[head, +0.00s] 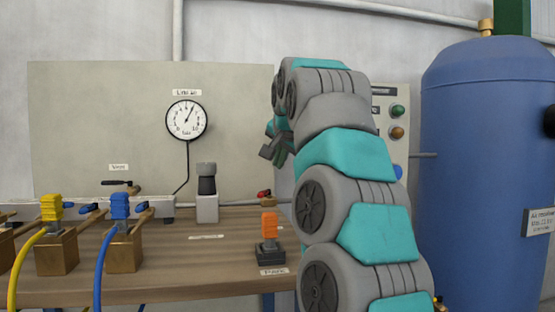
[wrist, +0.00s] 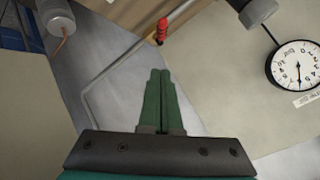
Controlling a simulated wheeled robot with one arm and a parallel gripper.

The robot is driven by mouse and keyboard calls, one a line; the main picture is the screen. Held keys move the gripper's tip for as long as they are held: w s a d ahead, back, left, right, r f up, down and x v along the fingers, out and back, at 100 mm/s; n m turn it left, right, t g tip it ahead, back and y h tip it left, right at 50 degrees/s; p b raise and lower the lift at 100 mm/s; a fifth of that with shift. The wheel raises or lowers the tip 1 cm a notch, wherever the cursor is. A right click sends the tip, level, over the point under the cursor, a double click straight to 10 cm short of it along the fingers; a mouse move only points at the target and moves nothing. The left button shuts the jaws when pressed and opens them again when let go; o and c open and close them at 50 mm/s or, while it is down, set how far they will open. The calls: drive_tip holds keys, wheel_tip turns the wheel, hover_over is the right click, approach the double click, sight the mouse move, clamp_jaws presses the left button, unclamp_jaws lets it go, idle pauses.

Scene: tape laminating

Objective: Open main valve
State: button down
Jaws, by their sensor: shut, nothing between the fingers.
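A small red-handled valve (head: 264,194) sits at the back edge of the wooden bench, just left of my arm. Its red handle (wrist: 162,30) also shows near the top middle of the wrist view, beyond my fingertips. A black lever (head: 117,183) is under a small label at the back left. The labels are too small to read surely, so I cannot tell which is the main valve. My gripper (head: 273,148) is raised in front of the back wall, above the red handle. In the wrist view its green fingers (wrist: 160,74) are together, empty and apart from the handle.
A round gauge (head: 186,120) hangs on the back panel (head: 90,110). Yellow (head: 51,207) and blue (head: 120,205) connectors with hoses, a black-topped grey unit (head: 207,190) and an orange switch (head: 269,225) stand on the bench (head: 190,270). A blue tank (head: 480,150) stands at right.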

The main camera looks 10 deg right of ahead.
sight(265, 191)
drive_tip(key=shift+w+a+f, duration=0.3)
drive_tip(key=shift+w+f, duration=0.7)
drive_tip(key=shift+f, duration=0.15)
drive_tip(key=shift+w+a+f, duration=0.3)
drive_tip(key=shift+w+f, duration=0.7)
drive_tip(key=shift+f, duration=0.15)
drive_tip(key=shift+w+a+f, duration=0.3)
drive_tip(key=shift+w+f, duration=0.7)
drive_tip(key=shift+f, duration=0.15)
drive_tip(key=shift+a+f+b, duration=0.1)
drive_tip(key=shift+b, duration=0.3)
